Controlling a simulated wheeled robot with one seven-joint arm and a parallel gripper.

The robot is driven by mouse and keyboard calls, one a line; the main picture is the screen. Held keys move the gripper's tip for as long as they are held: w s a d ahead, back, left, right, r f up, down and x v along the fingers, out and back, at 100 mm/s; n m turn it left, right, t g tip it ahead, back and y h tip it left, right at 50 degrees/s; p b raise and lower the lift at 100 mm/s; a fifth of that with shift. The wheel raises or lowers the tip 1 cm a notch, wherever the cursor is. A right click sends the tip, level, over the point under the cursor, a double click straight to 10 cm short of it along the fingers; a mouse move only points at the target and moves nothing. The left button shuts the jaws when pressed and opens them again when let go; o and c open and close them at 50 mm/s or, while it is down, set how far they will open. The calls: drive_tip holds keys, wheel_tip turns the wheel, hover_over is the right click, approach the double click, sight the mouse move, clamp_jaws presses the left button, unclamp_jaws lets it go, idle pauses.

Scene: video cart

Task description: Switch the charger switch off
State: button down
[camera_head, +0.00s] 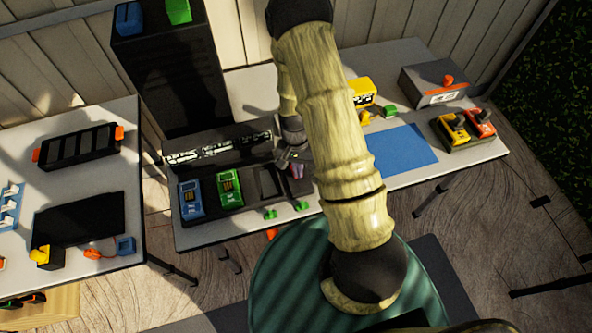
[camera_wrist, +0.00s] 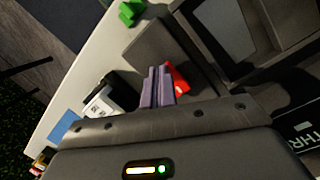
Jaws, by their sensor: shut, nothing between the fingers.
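The dark charger (camera_head: 267,183) sits on the middle table, with a blue battery (camera_head: 190,198) and a green battery (camera_head: 229,188) in its left bays. The bays to their right look empty. My gripper (camera_head: 296,168) is at the charger's right end, with its fingers together. In the wrist view, the purple fingertips (camera_wrist: 158,74) are side by side with no gap holding anything. A small red part (camera_wrist: 178,78), which looks like the charger switch, shows just right of the fingertips and is partly hidden by them. I cannot tell its position or whether the fingers touch it.
Small green pieces (camera_head: 270,214) lie at the table's front edge. A blue mat (camera_head: 404,148), a yellow device (camera_head: 362,92), a grey box (camera_head: 434,86) and yellow and red tools (camera_head: 465,128) stand to the right. A tall black cabinet (camera_head: 170,75) rises behind the charger.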

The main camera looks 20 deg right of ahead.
drive_tip(key=shift+f, duration=0.15)
drive_tip(key=shift+w, duration=0.1)
drive_tip(key=shift+w+r+p, duration=0.2)
drive_tip(key=shift+r+p, duration=0.65)
drive_tip(key=shift+r, duration=0.3)
drive_tip(key=shift+w+r+p, duration=0.2)
drive_tip(key=shift+r+p, duration=0.7)
drive_tip(key=shift+r, duration=0.25)
drive_tip(key=shift+w+r+p, duration=0.2)
drive_tip(key=shift+r+p, duration=0.65)
drive_tip(key=shift+r, duration=0.3)
drive_tip(key=s+r+n+t, duration=0.2)
drive_tip(key=s+r+n, duration=0.1)
drive_tip(key=r, duration=0.9)
drive_tip(key=s+r+n+t, duration=0.2)
drive_tip(key=s+r, duration=0.3)
drive_tip(key=r, duration=0.7)
drive_tip(key=shift+s+r+n+t, duration=0.2)
drive_tip(key=shift+r+n+t, duration=0.1)
drive_tip(key=shift+n+t, duration=0.15)
drive_tip(key=shift+w, duration=0.1)
